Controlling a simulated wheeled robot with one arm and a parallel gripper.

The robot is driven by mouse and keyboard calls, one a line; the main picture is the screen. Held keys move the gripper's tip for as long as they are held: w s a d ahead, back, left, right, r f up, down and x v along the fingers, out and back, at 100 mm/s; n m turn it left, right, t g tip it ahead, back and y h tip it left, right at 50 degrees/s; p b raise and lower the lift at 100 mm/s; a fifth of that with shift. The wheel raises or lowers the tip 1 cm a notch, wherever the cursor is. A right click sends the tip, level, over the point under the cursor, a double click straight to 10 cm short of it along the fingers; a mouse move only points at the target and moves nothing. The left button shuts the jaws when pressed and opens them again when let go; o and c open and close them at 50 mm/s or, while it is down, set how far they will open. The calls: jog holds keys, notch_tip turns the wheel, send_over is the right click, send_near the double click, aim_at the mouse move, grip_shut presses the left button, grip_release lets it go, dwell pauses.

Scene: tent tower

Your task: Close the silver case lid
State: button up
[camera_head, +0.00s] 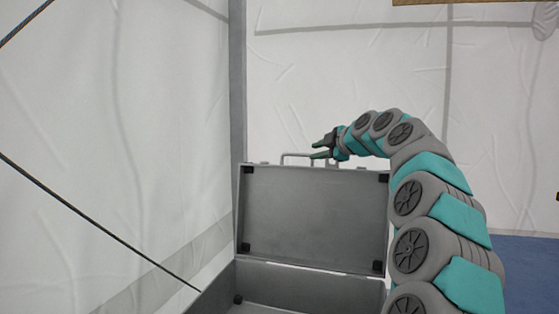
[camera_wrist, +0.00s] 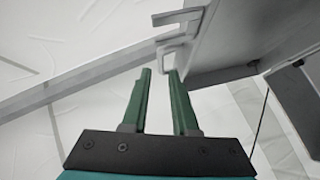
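The silver case (camera_head: 290,282) stands open below, with its lid (camera_head: 312,215) raised upright behind the base. A handle (camera_head: 296,156) sticks up from the lid's top edge. My gripper (camera_head: 320,148) is at the top edge of the lid, beside the handle, with its fingers pointing left. In the wrist view my gripper (camera_wrist: 160,75) has its two green fingers apart with nothing between them. The handle (camera_wrist: 168,52) lies just beyond the fingertips there, and the lid (camera_wrist: 225,35) is at the right. I cannot tell whether the fingers touch the lid.
White tent walls (camera_head: 120,120) stand at the left and behind the case, with a grey corner pole (camera_head: 237,80). A dark cord (camera_head: 95,220) runs diagonally at the left. A blue floor area (camera_head: 530,262) shows at the right.

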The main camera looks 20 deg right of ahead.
aim_at(299, 155)
jog(key=shift+n, duration=0.7)
jog(key=shift+a+p+x, duration=0.2)
jog(key=shift+p+x, duration=0.1)
jog(key=shift+x, duration=1.3)
jog(key=shift+a+p+x, duration=0.2)
jog(key=shift+p+x, duration=0.05)
jog(key=shift+x, duration=1.35)
jog(key=shift+a+p+x, duration=0.2)
jog(key=shift+p+x, duration=0.1)
jog(key=shift+x, duration=1.25)
jog(key=shift+s, duration=0.1)
jog(key=shift+c, duration=0.4)
grip_shut()
